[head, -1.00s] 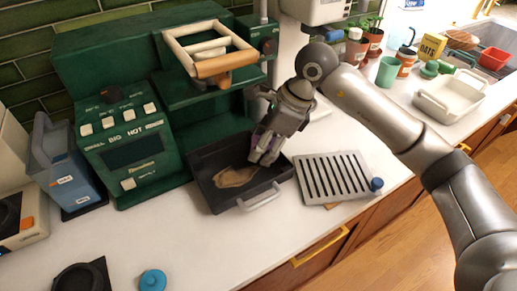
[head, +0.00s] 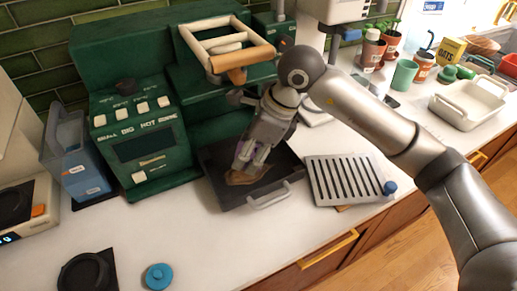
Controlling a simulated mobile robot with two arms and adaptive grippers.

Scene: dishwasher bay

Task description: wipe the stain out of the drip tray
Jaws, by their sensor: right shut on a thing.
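The dark drip tray (head: 222,193) lies on the white counter in front of the green coffee machine (head: 140,140), its light handle toward me. A brown stain (head: 236,179) shows on the tray's floor, partly hidden by my right gripper. My right gripper (head: 245,168) points down into the tray at the stain, with purple showing between its fingers. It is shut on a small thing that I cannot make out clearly. My left gripper is not in view.
A slotted metal grate (head: 340,178) with a blue knob lies right of the tray. A blue container (head: 78,160) stands left of the machine. A blue lid (head: 158,276) lies in front. A white dish (head: 468,103) and several pots stand at the back right.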

